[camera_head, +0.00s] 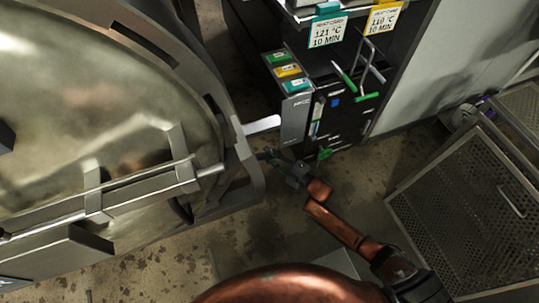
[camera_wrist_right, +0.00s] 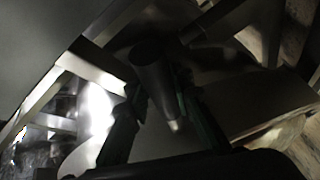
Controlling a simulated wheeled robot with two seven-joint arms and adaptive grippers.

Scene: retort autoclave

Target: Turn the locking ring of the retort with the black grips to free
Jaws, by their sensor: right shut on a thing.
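The retort's large round metal door (camera_head: 120,95) fills the left of the head view. The grey locking ring (camera_head: 183,48) runs around its edge. My right gripper (camera_head: 268,155) is at the ring's right edge, its copper arm reaching in from the lower right. In the right wrist view, the two fingers of my right gripper (camera_wrist_right: 160,88) stand on either side of a dark cylindrical grip (camera_wrist_right: 151,68) and are shut on it. The grip is mostly hidden by the gripper in the head view. My left gripper is not in view.
A perforated metal basket (camera_head: 455,190) stands at the right. A metal bar (camera_head: 140,187) crosses the door. Stained floor (camera_head: 140,275) is clear below the retort.

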